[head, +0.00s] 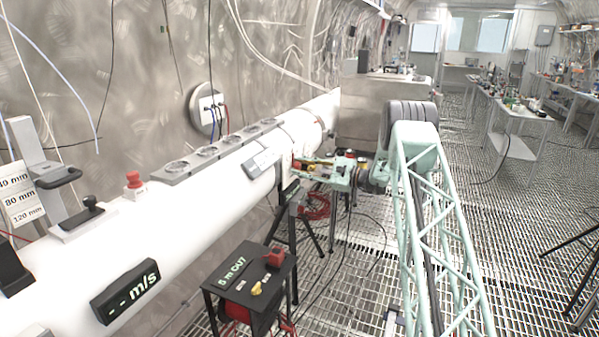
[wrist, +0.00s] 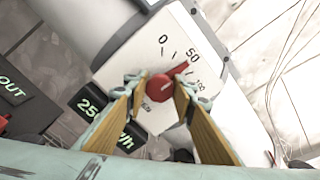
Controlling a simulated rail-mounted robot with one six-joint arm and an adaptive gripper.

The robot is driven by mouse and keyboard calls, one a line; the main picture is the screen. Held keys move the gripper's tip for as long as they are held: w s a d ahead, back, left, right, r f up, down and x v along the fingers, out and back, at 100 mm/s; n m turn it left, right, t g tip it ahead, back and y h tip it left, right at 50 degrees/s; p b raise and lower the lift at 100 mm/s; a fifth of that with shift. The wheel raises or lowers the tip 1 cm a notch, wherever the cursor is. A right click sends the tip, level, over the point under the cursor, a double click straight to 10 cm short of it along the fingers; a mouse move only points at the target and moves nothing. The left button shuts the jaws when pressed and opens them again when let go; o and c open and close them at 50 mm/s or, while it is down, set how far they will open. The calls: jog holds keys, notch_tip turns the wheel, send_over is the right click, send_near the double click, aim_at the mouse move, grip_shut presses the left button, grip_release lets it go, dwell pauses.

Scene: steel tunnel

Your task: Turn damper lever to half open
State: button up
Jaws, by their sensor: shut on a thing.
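The damper lever is a red knob with a pointer (wrist: 161,88), on a white dial plate (wrist: 150,55) marked 0, 50 and 100. The pointer points up and right in the wrist view, close to the 50 mark. My gripper (wrist: 158,90) has its two tan-padded fingers on either side of the red knob and is shut on it. The fingers hide part of the plate's lower lettering. In the head view, my gripper (head: 301,167) is at the side of the white duct (head: 180,235), far along it; the lever is too small to make out clearly there.
A black display with green digits (wrist: 90,100) is partly hidden behind the left finger. A small black table (head: 240,280) with a red item stands in front of the duct. Cables and stand legs are below my gripper. Open grating floor lies to the right.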

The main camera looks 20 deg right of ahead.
jog(key=shift+n, duration=0.3)
jog(key=o, duration=0.9)
jog(key=shift+s+d, duration=0.1)
jog(key=shift+s, duration=0.05)
jog(key=shift+v, duration=5.85)
